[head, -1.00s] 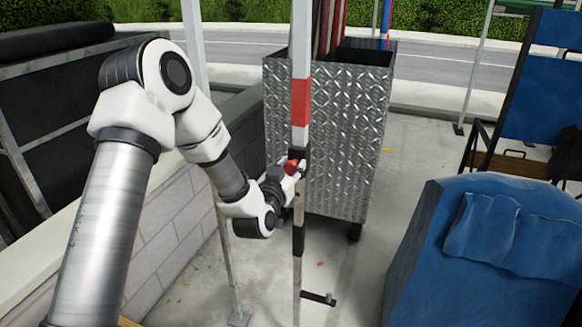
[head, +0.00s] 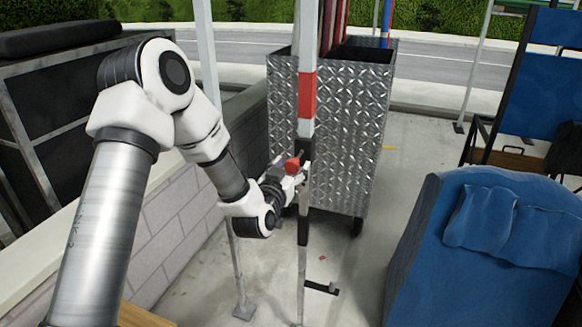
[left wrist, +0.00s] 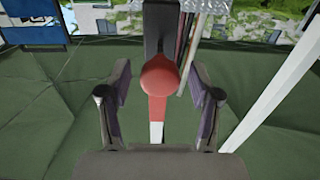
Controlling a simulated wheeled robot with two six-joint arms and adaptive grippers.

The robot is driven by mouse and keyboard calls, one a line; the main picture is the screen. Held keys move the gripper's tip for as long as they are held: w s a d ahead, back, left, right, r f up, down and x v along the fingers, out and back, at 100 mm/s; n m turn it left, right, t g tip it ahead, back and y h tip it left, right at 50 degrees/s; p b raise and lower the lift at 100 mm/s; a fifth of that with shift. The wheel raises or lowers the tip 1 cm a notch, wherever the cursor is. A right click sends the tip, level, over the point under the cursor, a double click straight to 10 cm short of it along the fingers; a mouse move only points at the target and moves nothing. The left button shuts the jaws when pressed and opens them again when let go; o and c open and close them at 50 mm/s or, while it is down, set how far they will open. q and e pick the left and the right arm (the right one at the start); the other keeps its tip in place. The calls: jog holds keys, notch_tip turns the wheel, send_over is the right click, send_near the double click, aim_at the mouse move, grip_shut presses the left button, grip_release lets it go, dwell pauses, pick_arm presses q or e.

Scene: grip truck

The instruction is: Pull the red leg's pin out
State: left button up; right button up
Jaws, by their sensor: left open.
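The red leg (head: 307,95) is an upright pole with white, red and black bands. Its pin has a round red knob (head: 292,164) beside the black collar (head: 306,150), on the side towards my left gripper. My left gripper (head: 296,173) is open at the knob. In the left wrist view, the red knob (left wrist: 159,75) lies between the two spread fingers (left wrist: 160,92), with a visible gap on each side. The leg's red and white bands show below the knob. The pin's shaft is hidden behind the knob. My right gripper is not in view.
A diamond-plate metal cart (head: 335,130) stands just behind the leg. A grey block wall (head: 185,220) runs along the left. A second thin pole (head: 237,270) stands near my arm. A blue padded seat (head: 500,245) is at right, with clear floor between.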

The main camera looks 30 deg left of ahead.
pick_arm(q)
jog(key=v, duration=0.7)
jog(key=shift+s, duration=0.25)
jog(key=s+d+f+m+g+h+p, duration=0.1)
jog(key=s+d+f+m+g+h, duration=0.2)
jog(key=f, duration=0.8)
jog(key=s+d+f+m+g, duration=0.1)
jog(key=s+d+f+g, duration=0.35)
jog(key=f, duration=0.75)
jog(key=s+d+f+g, duration=0.1)
jog(key=s+f+g, duration=0.2)
jog(key=s, duration=0.4)
jog(key=s+d+f+n+g, duration=0.1)
jog(key=s+d+f+g, duration=0.1)
jog(key=s+f, duration=0.3)
jog(key=s+d+f+g+h, duration=0.1)
jog(key=s+f+g, duration=0.3)
jog(key=s, duration=0.6)
jog(key=shift+s+d+n+g+p, duration=0.35)
jog(key=shift+s+d+n+g, duration=0.05)
jog(key=shift+d+g, duration=0.15)
